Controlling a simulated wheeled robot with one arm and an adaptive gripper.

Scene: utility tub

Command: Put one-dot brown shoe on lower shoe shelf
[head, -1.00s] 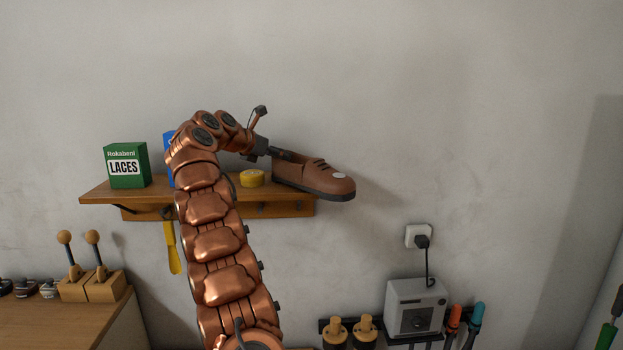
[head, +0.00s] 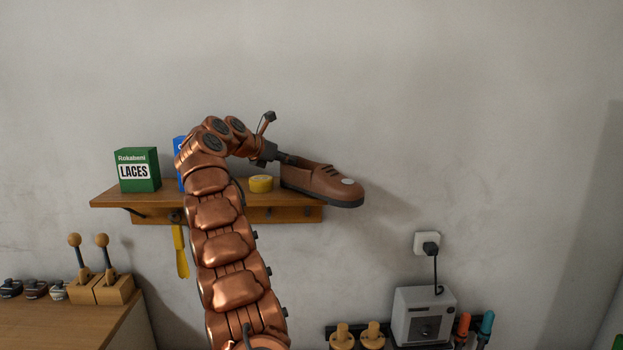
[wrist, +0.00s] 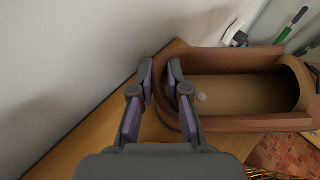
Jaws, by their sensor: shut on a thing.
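The brown shoe (head: 325,182) has a dark sole and one pale dot on its toe. It is level with the right end of the wooden wall shelf (head: 225,198), its toe pointing right beyond the shelf's end. My gripper (head: 290,161) is shut on the heel end. In the wrist view, the fingers of my gripper (wrist: 160,80) pinch the heel rim of the shoe (wrist: 235,121), whose open inside shows. Whether the sole touches the shelf, I cannot tell. No separate lower shoe shelf shows clearly.
The wall shelf bears a green laces box (head: 138,170), a blue box (head: 180,165) partly behind my arm, and a yellow tin (head: 261,184) close left of the shoe. A yellow-handled tool (head: 181,250) hangs below. A socket (head: 427,243) and grey device (head: 423,315) are lower right.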

